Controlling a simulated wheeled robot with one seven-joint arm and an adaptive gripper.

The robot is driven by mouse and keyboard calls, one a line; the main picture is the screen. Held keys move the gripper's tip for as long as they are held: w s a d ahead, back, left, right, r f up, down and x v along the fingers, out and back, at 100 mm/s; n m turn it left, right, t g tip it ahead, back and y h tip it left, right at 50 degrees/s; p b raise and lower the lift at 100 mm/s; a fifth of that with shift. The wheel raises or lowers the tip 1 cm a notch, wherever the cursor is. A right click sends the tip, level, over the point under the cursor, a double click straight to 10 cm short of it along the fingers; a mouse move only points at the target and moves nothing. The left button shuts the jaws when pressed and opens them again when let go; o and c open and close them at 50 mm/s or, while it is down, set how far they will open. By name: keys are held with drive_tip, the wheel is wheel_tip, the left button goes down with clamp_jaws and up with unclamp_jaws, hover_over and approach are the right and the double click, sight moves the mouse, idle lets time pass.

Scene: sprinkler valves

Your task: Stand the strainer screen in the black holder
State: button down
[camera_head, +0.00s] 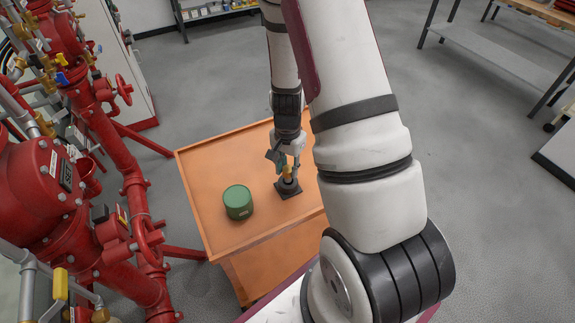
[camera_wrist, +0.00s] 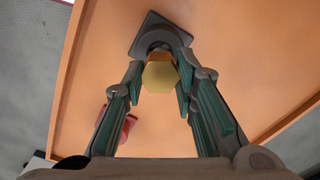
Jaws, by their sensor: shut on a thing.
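The strainer screen shows as a brass piece with a hexagonal end (camera_wrist: 160,76); a small part of it also shows in the head view (camera_head: 287,171). The black holder (camera_head: 289,189) stands on the orange cart top, with its square base (camera_wrist: 143,47) visible in the wrist view. My gripper (camera_wrist: 164,85) is shut on the strainer screen, directly over the holder. The screen looks upright and in line with the holder. Its lower end is hidden, so I cannot tell how deep it sits.
A green can (camera_head: 238,203) stands on the cart, left of the holder. A red object (camera_wrist: 122,128) shows behind a finger in the wrist view. The cart (camera_head: 207,203) has a raised rim. Red valve pipes (camera_head: 125,165) stand close at left.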

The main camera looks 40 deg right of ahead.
drive_tip(key=shift+f+b, duration=0.55)
drive_tip(key=shift+f, duration=0.9)
drive_tip(key=c, duration=1.2)
unclamp_jaws()
drive_tip(key=shift+r+p, duration=1.7)
drive_tip(key=shift+r, duration=2.35)
drive_tip(key=a+r+n+t, duration=0.1)
drive_tip(key=a+r+n, duration=0.15)
drive_tip(key=r, duration=0.45)
drive_tip(key=s+a+r+n+t, duration=0.1)
drive_tip(key=a+r+n, duration=0.1)
drive_tip(key=a+r, duration=0.35)
drive_tip(key=a+r+n+t, duration=0.1)
drive_tip(key=a+r+n, duration=0.1)
drive_tip(key=r, duration=0.6)
drive_tip(key=s+a+r+n+t, duration=0.1)
drive_tip(key=s+a+r+n, duration=0.1)
drive_tip(key=s+r+n, duration=0.2)
drive_tip(key=s+a+r+n+t, duration=0.1)
drive_tip(key=s+a+r+n, duration=0.2)
drive_tip(key=s+r, duration=0.6)
drive_tip(key=shift+s+a+r+n+t, duration=0.3)
drive_tip(key=shift+s+a+n, duration=0.05)
drive_tip(key=shift+s, duration=0.5)
